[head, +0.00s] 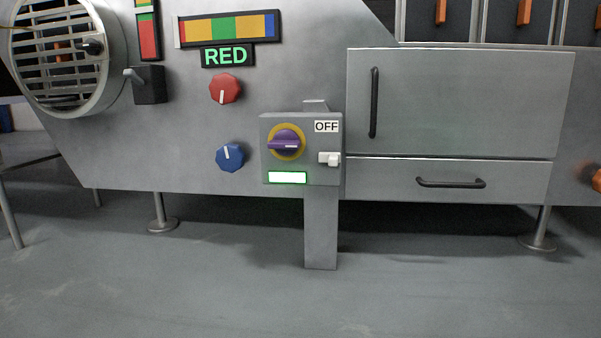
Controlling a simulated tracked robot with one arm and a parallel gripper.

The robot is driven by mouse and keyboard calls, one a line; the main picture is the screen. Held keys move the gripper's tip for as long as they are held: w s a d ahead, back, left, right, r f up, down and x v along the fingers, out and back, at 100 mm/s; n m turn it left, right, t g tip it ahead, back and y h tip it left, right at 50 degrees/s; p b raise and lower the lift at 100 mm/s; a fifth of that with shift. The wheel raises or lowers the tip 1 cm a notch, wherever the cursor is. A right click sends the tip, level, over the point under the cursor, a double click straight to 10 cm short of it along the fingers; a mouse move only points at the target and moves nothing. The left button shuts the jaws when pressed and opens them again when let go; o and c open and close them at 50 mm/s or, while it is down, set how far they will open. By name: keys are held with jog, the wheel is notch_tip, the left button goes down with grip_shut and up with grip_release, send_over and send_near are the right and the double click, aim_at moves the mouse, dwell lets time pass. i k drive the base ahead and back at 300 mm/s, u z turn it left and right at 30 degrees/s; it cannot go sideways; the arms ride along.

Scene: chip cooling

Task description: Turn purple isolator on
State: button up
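The purple isolator (285,144) is a rotary handle on a yellow disc, fixed to a grey box (293,176) at the middle of the head view. Its handle lies horizontal, with a pale mark toward the right end. An "OFF" label (326,127) is at the box's upper right. A small white switch (329,158) sits below the label, and a lit white panel with a green edge (287,178) is below the handle. My gripper does not show in the head view.
A red knob (225,89) and a blue knob (230,157) are left of the box, under a "RED" display (226,56). A round grille (58,62) juts out at upper left. Cabinet doors with black handles (374,103) are at right. The grey floor (200,290) in front is clear.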

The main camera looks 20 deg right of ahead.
aim_at(285, 141)
jog(key=u, duration=1.15)
jog(key=i, duration=1.05)
jog(key=u, duration=1.1)
jog(key=i, duration=0.15)
jog(key=z, duration=3.15)
jog(key=k, duration=0.6)
jog(key=z, duration=0.15)
jog(key=i, duration=0.45)
